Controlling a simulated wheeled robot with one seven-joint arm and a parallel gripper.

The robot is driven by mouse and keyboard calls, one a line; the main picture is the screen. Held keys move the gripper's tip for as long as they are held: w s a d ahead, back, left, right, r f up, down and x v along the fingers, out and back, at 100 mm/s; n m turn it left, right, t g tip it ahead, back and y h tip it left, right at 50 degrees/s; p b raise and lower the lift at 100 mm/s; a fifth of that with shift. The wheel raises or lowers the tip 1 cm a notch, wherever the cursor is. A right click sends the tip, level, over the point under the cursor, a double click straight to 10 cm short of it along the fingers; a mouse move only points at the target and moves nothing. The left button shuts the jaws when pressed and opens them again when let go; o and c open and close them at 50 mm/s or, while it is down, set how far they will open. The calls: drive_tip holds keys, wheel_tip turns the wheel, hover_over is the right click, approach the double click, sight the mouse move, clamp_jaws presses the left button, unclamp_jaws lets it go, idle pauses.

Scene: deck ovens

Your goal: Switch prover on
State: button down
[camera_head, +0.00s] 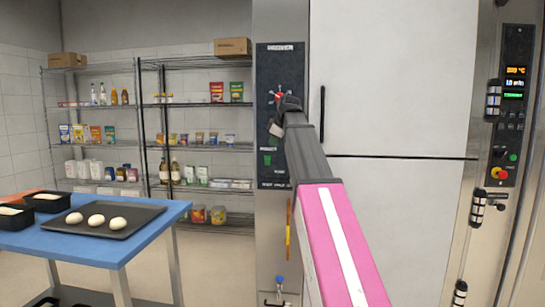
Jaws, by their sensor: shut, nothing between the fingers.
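The prover is a tall cabinet with white doors (395,75) and a dark control panel (280,60) on its left strip. A red knob or switch (278,97) with markings around it sits in the upper part of the panel. My gripper (284,112) is shut and empty, at the panel just below and right of the red knob. It partly covers the panel's middle, and I cannot tell whether it touches. A green element (267,159) shows lower on the panel.
A blue table (95,241) at left holds a dark tray (75,233) with dough balls and black tins (46,203). Wire shelves (195,57) with groceries stand behind. At right is another lit control panel (514,100). Floor shows between table and cabinet.

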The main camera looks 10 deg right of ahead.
drive_tip(key=shift+d+r, duration=0.1)
drive_tip(key=shift+r, duration=0.1)
approach(265, 162)
wheel_tip(265, 162, down, 4)
drive_tip(key=s+a, duration=0.1)
drive_tip(key=a, duration=0.1)
drive_tip(key=shift+w+d, duration=0.25)
drive_tip(key=shift+w, duration=0.9)
drive_tip(key=shift+w+d, duration=0.3)
drive_tip(key=shift+w, duration=0.4)
